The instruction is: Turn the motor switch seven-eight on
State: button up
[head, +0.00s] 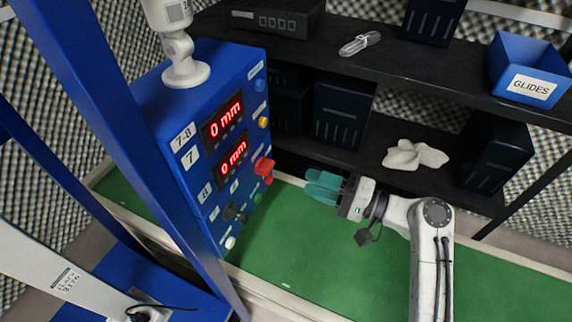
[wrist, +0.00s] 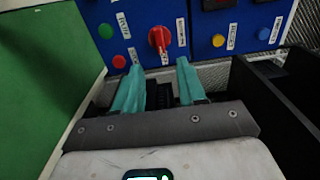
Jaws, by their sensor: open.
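A blue control box (head: 215,150) labelled 7-8 stands at the left in the head view, with two red displays reading 0 mm. A red rotary knob (head: 264,167) sticks out of its side. My gripper (head: 323,187) has teal fingers, open and empty, pointing at that side from the right, with a gap to the knob. In the wrist view my fingertips (wrist: 160,68) are spread apart below the knob.
The box also carries a black knob (head: 235,212), a white button (head: 230,242), a green button (wrist: 106,31), a yellow button (head: 263,122) and a blue one (head: 260,85). A dark shelf with a GLIDES bin (head: 527,84) stands behind. The green surface (head: 310,240) is mostly clear.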

aim_at(271, 169)
jog(key=x, duration=0.9)
jog(key=shift+a, duration=0.25)
jog(key=shift+c, duration=0.4)
jog(key=shift+f, duration=0.1)
grip_shut()
